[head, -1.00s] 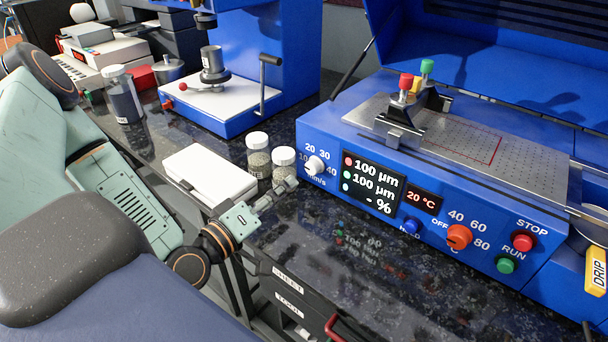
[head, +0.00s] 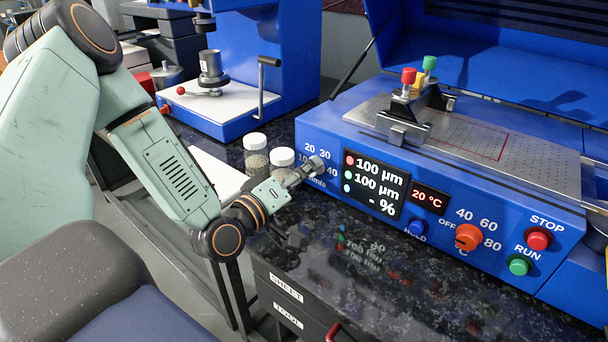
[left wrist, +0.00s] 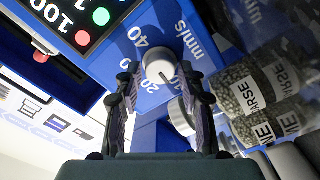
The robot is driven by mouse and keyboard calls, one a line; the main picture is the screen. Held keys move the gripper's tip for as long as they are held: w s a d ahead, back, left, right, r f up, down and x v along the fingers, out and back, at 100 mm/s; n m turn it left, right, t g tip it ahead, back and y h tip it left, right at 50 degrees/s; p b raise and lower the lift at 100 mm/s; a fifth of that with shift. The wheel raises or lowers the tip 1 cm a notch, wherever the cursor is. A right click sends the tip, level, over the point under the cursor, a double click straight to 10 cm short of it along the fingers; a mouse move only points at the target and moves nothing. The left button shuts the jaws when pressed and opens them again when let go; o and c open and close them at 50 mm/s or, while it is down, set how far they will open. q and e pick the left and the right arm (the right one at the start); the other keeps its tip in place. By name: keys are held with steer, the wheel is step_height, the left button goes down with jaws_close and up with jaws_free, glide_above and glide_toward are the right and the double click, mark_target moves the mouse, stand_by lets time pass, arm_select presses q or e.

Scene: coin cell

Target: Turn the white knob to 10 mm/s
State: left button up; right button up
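The white knob (left wrist: 158,69) is on the blue front panel of the coating machine, with printed numbers around it and a mm/s label. In the left wrist view it lies between and just ahead of my left gripper's fingertips (left wrist: 159,78), with a gap on each side. The left gripper is open. In the head view my left gripper (head: 312,167) reaches the panel at the knob's dial and mostly hides the knob. I cannot make out its setting exactly. My right gripper is not in view.
Two jars (head: 256,152) stand beside the left gripper. A white box (head: 215,172) is behind the left arm. The display (head: 375,183), blue button (head: 417,228) and orange knob (head: 468,237) are right of the dial. The dark counter in front is clear.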

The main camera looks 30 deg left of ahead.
arm_select(q)
jaws_close()
stand_by(0.4)
steer(key=shift+n, duration=0.4)
jaws_free()
